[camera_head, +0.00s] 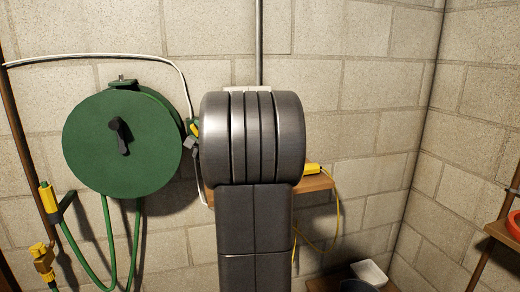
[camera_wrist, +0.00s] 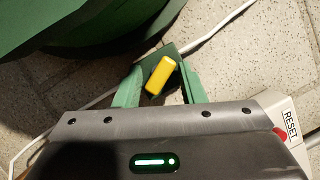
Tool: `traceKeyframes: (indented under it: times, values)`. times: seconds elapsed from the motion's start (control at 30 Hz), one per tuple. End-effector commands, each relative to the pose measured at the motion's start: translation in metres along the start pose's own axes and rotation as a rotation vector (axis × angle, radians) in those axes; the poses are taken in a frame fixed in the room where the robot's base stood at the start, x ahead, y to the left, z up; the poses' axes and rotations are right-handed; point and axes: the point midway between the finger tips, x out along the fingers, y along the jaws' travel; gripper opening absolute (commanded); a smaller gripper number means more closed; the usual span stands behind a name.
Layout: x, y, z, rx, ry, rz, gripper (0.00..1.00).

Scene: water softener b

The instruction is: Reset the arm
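A white box with a RESET label (camera_wrist: 291,123) and a red round part shows at the right edge of the wrist view, beside my gripper's housing. My gripper (camera_wrist: 160,75) has two green fingers set apart, with a small yellow block (camera_wrist: 160,76) in view between them. I cannot tell whether the fingers touch this block. A lit green bar shows on the housing. In the head view my dark arm fills the middle and mostly hides the gripper. Small yellow and grey parts show at the arm's left edge.
A green hose reel (camera_head: 105,145) hangs on the block wall left of my arm, close to it. A wooden shelf (camera_head: 318,184) with a yellow item (camera_head: 312,169) lies behind the arm. A red bowl (camera_head: 514,222) is at the far right.

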Motion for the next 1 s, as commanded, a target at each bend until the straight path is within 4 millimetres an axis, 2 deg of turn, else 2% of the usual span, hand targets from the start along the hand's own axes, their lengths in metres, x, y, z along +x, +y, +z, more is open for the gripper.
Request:
traceKeyframes:
  times: [0.03,0.9,1.0]
  values:
    - [0.001,-0.005,0.002,-0.020,0.001,0.009,0.36]
    - [0.001,-0.007,0.003,-0.401,0.000,0.168,0.36]
    - [-0.022,-0.006,0.000,-0.406,0.002,0.166,0.36]
